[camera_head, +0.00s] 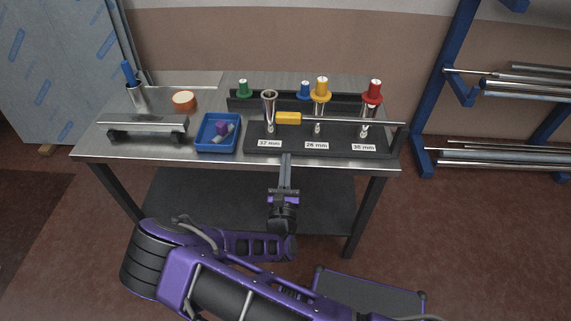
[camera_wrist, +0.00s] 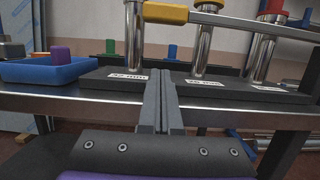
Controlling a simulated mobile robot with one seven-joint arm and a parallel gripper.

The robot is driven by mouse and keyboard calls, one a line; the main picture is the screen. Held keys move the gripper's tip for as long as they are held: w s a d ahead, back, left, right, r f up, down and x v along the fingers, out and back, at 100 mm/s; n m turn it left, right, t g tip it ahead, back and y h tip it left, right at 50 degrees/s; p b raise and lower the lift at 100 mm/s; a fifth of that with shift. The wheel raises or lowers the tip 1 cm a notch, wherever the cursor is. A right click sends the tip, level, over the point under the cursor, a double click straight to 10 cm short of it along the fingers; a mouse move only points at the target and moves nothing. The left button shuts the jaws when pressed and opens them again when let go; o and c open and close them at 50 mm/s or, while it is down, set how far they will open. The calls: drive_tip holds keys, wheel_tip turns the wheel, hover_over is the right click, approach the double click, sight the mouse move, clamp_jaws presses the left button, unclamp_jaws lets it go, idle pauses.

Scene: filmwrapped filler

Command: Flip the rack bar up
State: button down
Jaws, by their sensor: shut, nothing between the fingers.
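The rack bar (camera_head: 345,121) is a metal rod with a yellow grip (camera_head: 288,118) at its left end. It lies level across the front of the black rack (camera_head: 255,146), in front of the metal tubes. The bar also shows at the top of the wrist view (camera_wrist: 225,20), with the yellow grip (camera_wrist: 165,13) at its left. My gripper (camera_head: 286,158) is shut and empty at the table's front edge, below the yellow grip and apart from it. In the wrist view the closed fingers (camera_wrist: 160,88) point toward the rack base, between the left and middle labels.
A blue tray (camera_head: 218,149) with small purple and grey pieces sits left of the rack. A metal fixture (camera_head: 146,124), an orange roll (camera_head: 184,100) and a blue-handled tool (camera_head: 129,72) are further left. Green, blue, yellow and red plugs stand at the rack. Blue shelving holds pipes (camera_head: 510,158) at right.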

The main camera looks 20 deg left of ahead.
drive_tip(key=x, duration=0.6)
drive_tip(key=shift+b, duration=0.35)
drive_tip(key=r, duration=0.3)
drive_tip(key=shift+w+r, duration=0.1)
drive_tip(key=shift+w, duration=0.1)
drive_tip(key=shift+r, duration=0.45)
drive_tip(key=shift+a+r, duration=0.1)
drive_tip(key=shift+r, duration=0.05)
